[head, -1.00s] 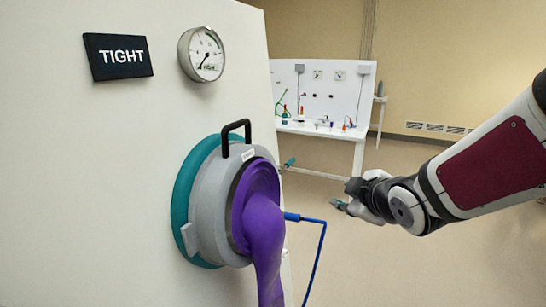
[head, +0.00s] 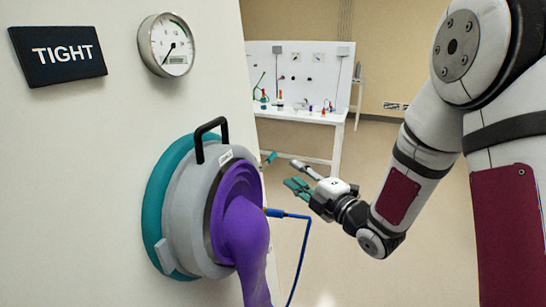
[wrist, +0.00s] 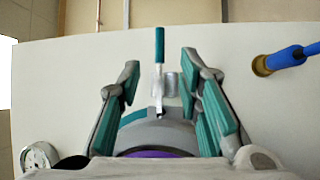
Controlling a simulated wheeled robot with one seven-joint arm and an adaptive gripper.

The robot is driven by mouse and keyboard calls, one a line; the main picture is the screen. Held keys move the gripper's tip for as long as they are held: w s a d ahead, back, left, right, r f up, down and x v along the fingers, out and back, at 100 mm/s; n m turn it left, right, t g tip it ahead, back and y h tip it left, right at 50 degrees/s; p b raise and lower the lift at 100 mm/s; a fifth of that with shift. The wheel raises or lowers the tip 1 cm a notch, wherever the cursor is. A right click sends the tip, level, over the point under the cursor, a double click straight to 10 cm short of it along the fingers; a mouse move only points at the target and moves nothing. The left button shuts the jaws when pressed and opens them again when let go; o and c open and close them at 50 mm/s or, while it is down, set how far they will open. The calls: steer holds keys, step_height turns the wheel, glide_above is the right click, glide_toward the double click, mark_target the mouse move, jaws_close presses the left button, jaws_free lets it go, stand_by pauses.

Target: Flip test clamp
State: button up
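The test clamp shows in the wrist view as a small metal toggle lever with a teal grip (wrist: 159,45), standing out near the grey ring of the glove port. In the head view its teal tip (head: 270,158) peeks out past the right side of the port. My gripper (head: 293,180) is open and empty, just right of the clamp and pointing at the panel. In the wrist view the teal-padded fingers of my gripper (wrist: 160,72) stand wide apart, one on each side of the lever, with no visible contact. The clamp's base is partly hidden in the head view.
A purple glove (head: 241,230) hangs from the port, with a black handle (head: 210,135) above. A blue hose (head: 303,245) leaves a brass fitting (wrist: 262,66) close by. A gauge (head: 166,45) and TIGHT sign (head: 57,54) are on the panel. A workbench (head: 300,112) stands behind.

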mark_target(271, 155)
steer(key=p+x, duration=0.1)
steer(key=x, duration=1)
jaws_close()
